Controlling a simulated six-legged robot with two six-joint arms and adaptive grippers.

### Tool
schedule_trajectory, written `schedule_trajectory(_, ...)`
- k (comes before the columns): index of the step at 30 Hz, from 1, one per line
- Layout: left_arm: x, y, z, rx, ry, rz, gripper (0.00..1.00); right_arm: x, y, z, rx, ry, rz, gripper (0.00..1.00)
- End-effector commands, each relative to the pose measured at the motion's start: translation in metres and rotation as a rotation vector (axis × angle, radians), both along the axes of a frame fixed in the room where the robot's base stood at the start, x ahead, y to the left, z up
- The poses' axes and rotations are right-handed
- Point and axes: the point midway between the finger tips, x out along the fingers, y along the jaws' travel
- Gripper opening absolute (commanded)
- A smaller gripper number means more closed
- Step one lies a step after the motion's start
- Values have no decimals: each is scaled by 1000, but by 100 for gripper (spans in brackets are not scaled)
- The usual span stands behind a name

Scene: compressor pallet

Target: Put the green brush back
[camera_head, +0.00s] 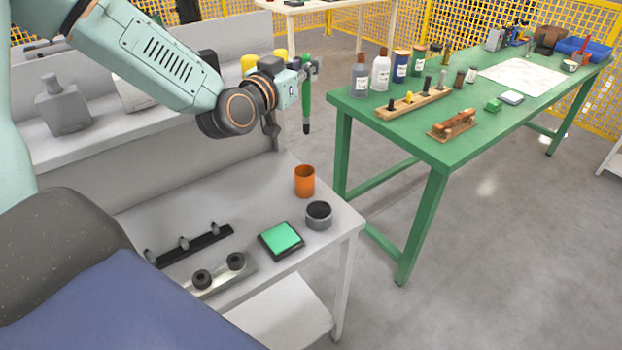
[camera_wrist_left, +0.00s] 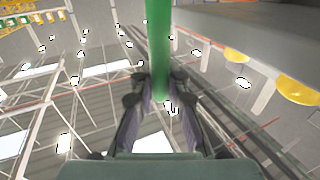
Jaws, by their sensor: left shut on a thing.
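The green brush (camera_head: 307,108) hangs roughly upright in my left gripper (camera_head: 311,70), with its dark tip down. In the left wrist view, its green handle (camera_wrist_left: 158,45) runs between the two fingers of the left gripper (camera_wrist_left: 160,95), which are shut on it. The brush is in the air above and behind the grey bench, clear of its surface. An orange cup (camera_head: 304,182) and a dark grey round cup (camera_head: 318,215) stand on the bench below. I cannot see inside either fully. My right gripper is not in view.
A green pad (camera_head: 281,239), a black hook rail (camera_head: 196,246) and a metal holder (camera_head: 218,276) lie on the grey bench (camera_head: 160,214). A raised shelf (camera_head: 85,150) stands behind. The green table (camera_head: 440,150) at right holds bottles and wooden racks.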

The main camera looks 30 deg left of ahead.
Motion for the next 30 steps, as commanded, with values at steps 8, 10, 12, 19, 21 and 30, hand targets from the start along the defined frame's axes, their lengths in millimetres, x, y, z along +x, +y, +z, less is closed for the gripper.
schedule_trajectory(8,-5,3,-37,-10,14,5,0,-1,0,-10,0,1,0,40)
schedule_trajectory(10,-5,3,-54,-10,14,5,0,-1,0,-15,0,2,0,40)
schedule_trajectory(12,-6,3,-70,-9,13,5,0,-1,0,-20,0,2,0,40)
schedule_trajectory(19,-5,4,-120,-9,12,4,0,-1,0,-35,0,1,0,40)
schedule_trajectory(21,-4,4,-130,-8,10,4,0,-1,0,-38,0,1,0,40)
schedule_trajectory(30,-2,4,-151,-10,9,4,0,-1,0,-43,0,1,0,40)
